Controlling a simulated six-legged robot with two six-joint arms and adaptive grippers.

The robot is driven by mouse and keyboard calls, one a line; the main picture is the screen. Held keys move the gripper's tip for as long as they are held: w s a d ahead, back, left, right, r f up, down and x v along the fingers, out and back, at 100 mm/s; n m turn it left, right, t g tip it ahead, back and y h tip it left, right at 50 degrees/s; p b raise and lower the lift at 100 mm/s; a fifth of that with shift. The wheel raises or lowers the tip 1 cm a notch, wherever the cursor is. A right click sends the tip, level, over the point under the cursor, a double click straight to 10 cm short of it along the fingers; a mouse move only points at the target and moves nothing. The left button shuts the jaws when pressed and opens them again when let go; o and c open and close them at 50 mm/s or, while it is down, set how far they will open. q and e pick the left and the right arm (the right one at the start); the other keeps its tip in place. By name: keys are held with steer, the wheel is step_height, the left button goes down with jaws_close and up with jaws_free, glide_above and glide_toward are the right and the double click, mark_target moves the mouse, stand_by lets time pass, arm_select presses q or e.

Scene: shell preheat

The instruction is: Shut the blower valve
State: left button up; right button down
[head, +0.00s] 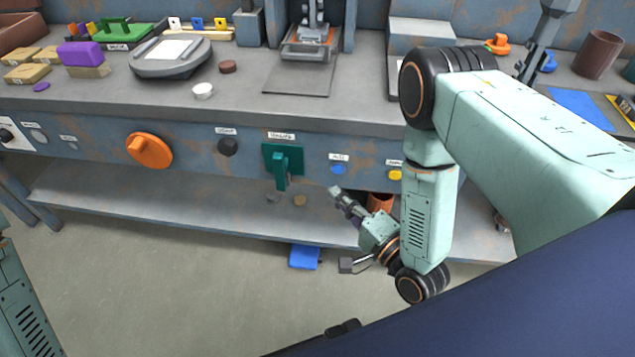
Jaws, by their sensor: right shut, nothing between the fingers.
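A teal lever valve (282,164) is on the front panel of the bench, under a small white label that I cannot read surely. Its handle hangs down from a square teal plate. I take it to be the blower valve. My right gripper (337,193) is shut and empty, below and to the right of the handle, apart from it. It points up and left toward the panel. My left gripper is out of view; only part of my left arm shows at the lower left edge.
The panel also carries a large orange knob (149,150), a black knob (228,146), a blue button (337,170) and a yellow button (395,175). A lower shelf (170,205) runs beneath. A terracotta pot (380,202) stands behind my right wrist. A blue item (304,257) lies below.

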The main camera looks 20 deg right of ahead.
mark_target(281, 168)
steer(key=a+b+x, duration=0.2)
steer(key=b+x, duration=0.1)
steer(key=x, duration=0.9)
steer(key=shift+s+a, duration=0.3)
steer(key=shift+s, duration=0.15)
steer(key=shift+a+r+n+p, duration=0.15)
steer(key=shift+n+p, duration=0.15)
steer(key=shift+p, duration=0.35)
steer(key=shift+r+g, duration=0.1)
steer(key=shift+g, duration=0.2)
